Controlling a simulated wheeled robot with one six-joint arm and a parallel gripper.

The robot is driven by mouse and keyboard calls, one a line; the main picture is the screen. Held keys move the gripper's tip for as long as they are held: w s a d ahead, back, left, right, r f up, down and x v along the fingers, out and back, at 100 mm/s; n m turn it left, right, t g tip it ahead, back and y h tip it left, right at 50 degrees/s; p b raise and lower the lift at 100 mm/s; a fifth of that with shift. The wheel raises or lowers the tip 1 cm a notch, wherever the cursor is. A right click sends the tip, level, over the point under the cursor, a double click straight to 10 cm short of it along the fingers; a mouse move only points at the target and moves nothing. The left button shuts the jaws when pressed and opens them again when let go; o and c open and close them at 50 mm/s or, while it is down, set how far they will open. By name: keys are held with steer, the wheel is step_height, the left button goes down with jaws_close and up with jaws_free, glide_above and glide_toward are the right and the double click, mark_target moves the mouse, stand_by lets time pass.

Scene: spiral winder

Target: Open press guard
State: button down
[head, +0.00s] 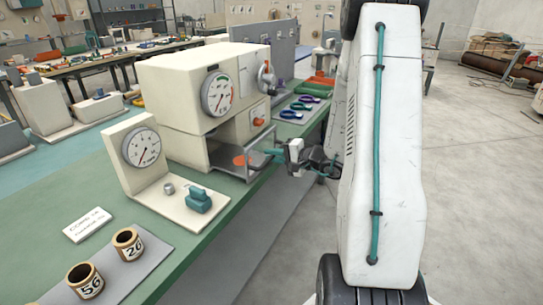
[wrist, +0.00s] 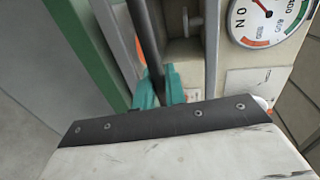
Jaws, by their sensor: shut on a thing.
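The press (head: 205,90) is a cream box with a round dial, standing on the green bench. Its low front opening holds an orange disc (head: 239,160). The press guard (head: 262,135), a thin grey frame, is at the front of this opening; how far it stands open is hard to tell. My gripper (head: 270,153) reaches it from the right. In the wrist view my teal fingers (wrist: 160,88) are closed around a dark bar (wrist: 148,35), which looks like part of the guard. The wrist housing hides the lower part of that view.
A gauge stand (head: 142,148) with a teal-handled block (head: 198,200) is left of the press. Two numbered spools (head: 128,244) stand on a grey mat at the near left. Coloured rings (head: 300,106) lie behind the press. The floor right of my arm is clear.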

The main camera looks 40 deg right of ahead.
steer(key=c, duration=1.5)
jaws_free()
steer(key=shift+c, duration=0.2)
steer(key=v, duration=0.7)
steer(key=shift+s, duration=0.4)
steer(key=shift+d, duration=0.15)
